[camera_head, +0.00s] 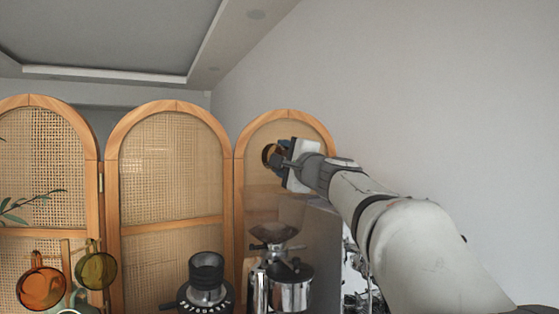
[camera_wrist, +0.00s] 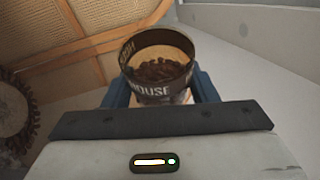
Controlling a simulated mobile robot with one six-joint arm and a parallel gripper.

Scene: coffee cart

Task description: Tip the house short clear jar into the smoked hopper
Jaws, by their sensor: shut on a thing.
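My gripper (camera_head: 277,157) is raised high in front of the right screen panel, shut on the short clear jar (camera_head: 268,154). In the wrist view the jar (camera_wrist: 158,91) sits between the blue fingers (camera_wrist: 160,98). It has a dark band reading "HOUSE", an open top and dark brown beans inside. How far it tilts is hard to tell. Below stand two grinders. A dark, smoked-looking hopper (camera_head: 206,266) tops the left one, below and left of my gripper. A funnel-shaped, see-through hopper (camera_head: 274,232) tops the chrome one, almost under my gripper.
The chrome grinder (camera_head: 284,287) stands beside a tall box-like machine (camera_head: 321,245) on its right. Orange (camera_head: 41,286) and olive (camera_head: 96,269) cups hang at the lower left. A folding cane screen (camera_head: 168,165) stands behind. The air left of my gripper is clear.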

